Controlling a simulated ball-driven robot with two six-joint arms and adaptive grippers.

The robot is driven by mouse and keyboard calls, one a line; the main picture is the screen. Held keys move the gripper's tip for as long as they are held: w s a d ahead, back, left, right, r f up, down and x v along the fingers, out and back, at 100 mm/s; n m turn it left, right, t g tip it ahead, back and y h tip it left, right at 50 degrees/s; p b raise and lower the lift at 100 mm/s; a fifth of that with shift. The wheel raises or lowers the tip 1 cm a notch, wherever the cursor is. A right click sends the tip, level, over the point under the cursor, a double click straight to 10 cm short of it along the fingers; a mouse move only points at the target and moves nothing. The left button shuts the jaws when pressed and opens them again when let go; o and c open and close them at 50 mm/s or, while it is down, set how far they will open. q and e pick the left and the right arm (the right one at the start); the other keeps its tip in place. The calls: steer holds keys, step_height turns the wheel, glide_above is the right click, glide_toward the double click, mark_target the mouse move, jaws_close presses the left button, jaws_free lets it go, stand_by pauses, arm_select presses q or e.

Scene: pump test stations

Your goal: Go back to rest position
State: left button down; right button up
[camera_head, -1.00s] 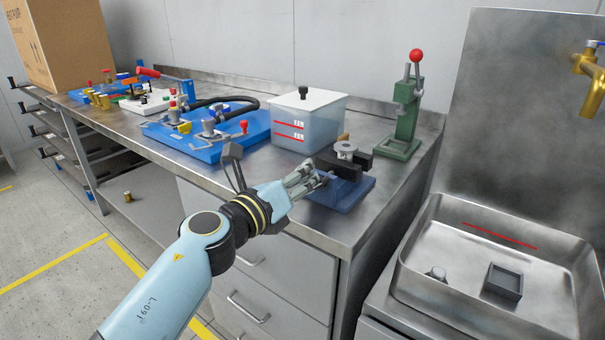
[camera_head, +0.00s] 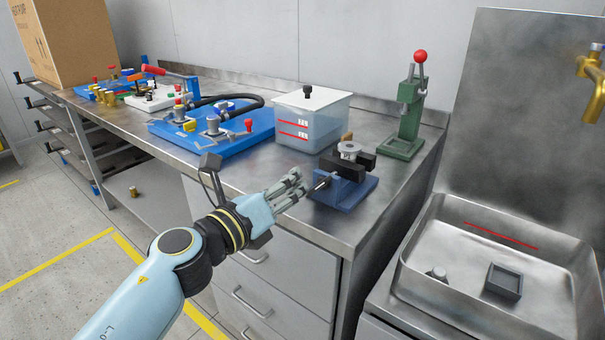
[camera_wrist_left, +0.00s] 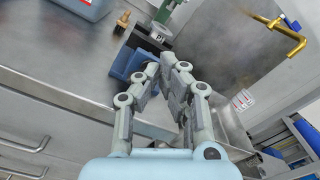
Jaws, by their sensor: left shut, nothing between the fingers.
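My left gripper (camera_head: 296,186) is shut and empty. It is beside the blue vise (camera_head: 343,187) at the front right of the steel bench, to the left of it and apart from it. A round grey metal part (camera_head: 349,150) sits at the top of the vise. In the left wrist view, the shut fingers (camera_wrist_left: 172,66) point toward the blue vise (camera_wrist_left: 131,62), which is partly hidden behind them. My right gripper is not in view.
A translucent tank (camera_head: 312,120) and a green lever press (camera_head: 405,120) stand behind the vise. Blue pump boards (camera_head: 228,145) lie further left. A steel sink (camera_head: 470,280) is at the right, a cardboard box (camera_head: 65,42) at the far left. The floor before the bench is open.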

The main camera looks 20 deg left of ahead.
arm_select(q)
steer(key=shift+s+a, duration=0.2)
steer(key=shift+s, duration=0.35)
steer(key=shift+f, duration=0.1)
steer(key=s+a+f+n+g+y+b, duration=0.1)
steer(key=s+a+f+n+g+y, duration=0.15)
steer(key=s+f+n, duration=0.6)
steer(key=s+a+f+n+g+y, duration=0.1)
steer(key=s+a+f+g, duration=0.15)
steer(key=f, duration=1.15)
steer(key=s+a+f+n+g+y+b, duration=0.1)
steer(key=s+a+f+n+y, duration=0.15)
steer(key=s+f+n, duration=0.6)
steer(key=s+a+f+n+g, duration=0.2)
steer(key=s+f+n, duration=0.3)
steer(key=s, duration=0.5)
steer(key=s+a+f+n+g, duration=0.2)
steer(key=s+f+n+g, duration=0.2)
steer(key=s+f, duration=0.4)
steer(key=s+a+f+n+g+y, duration=0.1)
steer(key=s+f+n+g, duration=0.3)
steer(key=s, duration=0.8)
step_height(320, 180, down, 3)
steer(key=a+n, duration=0.1)
steer(key=n, duration=0.1)
steer(key=shift+s+a+r+n, duration=0.15)
steer(key=shift+s+a+n, duration=0.1)
steer(key=shift+n, duration=0.15)
